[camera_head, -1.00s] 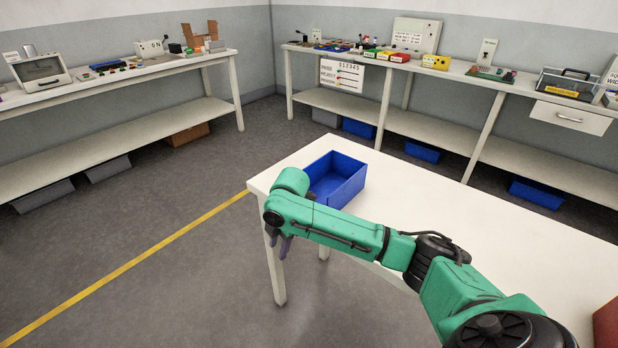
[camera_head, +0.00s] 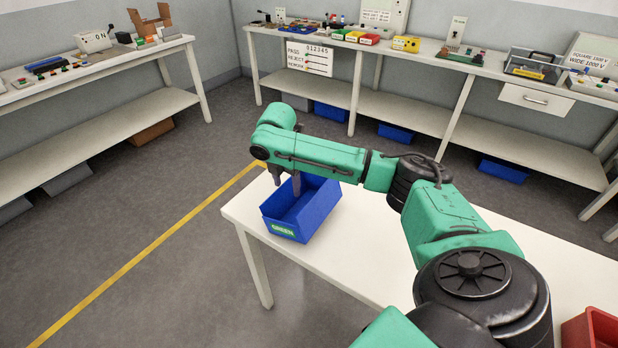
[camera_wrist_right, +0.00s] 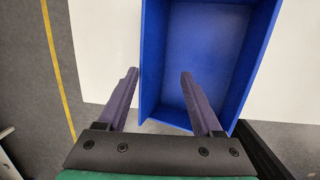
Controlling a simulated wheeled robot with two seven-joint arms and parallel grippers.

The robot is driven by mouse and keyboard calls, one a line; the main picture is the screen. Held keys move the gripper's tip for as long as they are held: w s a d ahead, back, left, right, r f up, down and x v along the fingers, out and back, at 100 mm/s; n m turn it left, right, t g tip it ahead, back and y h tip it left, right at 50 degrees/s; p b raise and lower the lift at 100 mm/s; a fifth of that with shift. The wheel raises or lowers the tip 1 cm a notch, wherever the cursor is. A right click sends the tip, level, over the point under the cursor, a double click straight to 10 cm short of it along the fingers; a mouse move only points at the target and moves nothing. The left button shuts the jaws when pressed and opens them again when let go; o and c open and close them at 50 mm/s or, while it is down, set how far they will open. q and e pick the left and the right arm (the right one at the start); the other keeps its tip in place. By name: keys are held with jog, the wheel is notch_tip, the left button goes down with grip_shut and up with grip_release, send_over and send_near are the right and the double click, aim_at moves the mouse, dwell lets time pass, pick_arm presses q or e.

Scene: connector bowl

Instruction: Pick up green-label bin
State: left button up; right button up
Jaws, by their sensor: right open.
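The blue open-topped bin (camera_head: 318,217) with a green label reading GREEN (camera_head: 283,231) stands upright on the near-left end of the white table (camera_head: 375,255). My right gripper (camera_head: 286,180) is open, pointing down at the bin's left side. In the right wrist view, the gripper (camera_wrist_right: 158,74) has one finger outside the bin's left wall and the other over its inside, so the wall of the bin (camera_wrist_right: 149,60) lies between them. I cannot tell whether either finger touches it. The bin looks empty. My left gripper is not in view.
A red bin (camera_head: 595,330) sits at the table's lower right. The tabletop between the bins is partly hidden by my right arm. Benches with equipment stand along the back (camera_head: 420,58) and left (camera_head: 110,60) walls. Grey floor with a yellow line (camera_head: 150,245) lies left of the table.

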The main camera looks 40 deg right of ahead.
aim_at(292, 206)
jog(key=shift+g, duration=0.5)
jog(key=f, duration=0.2)
jog(key=d+f, duration=0.1)
jog(key=f, duration=0.5)
jog(key=shift+w+d+f+p, duration=0.15)
jog(key=shift+d+p, duration=0.2)
jog(key=shift+a, duration=0.1)
jog(key=shift+s+a+r, duration=0.2)
jog(key=shift+r, duration=0.15)
jog(key=shift+c, duration=0.6)
jog(key=c, duration=0.5)
jog(key=shift+w+d+f, duration=0.1)
jog(key=shift+w+f, duration=0.05)
jog(key=shift+w, duration=0.05)
grip_shut()
jog(key=shift+s, duration=0.1)
jog(key=o, duration=0.6)
grip_release()
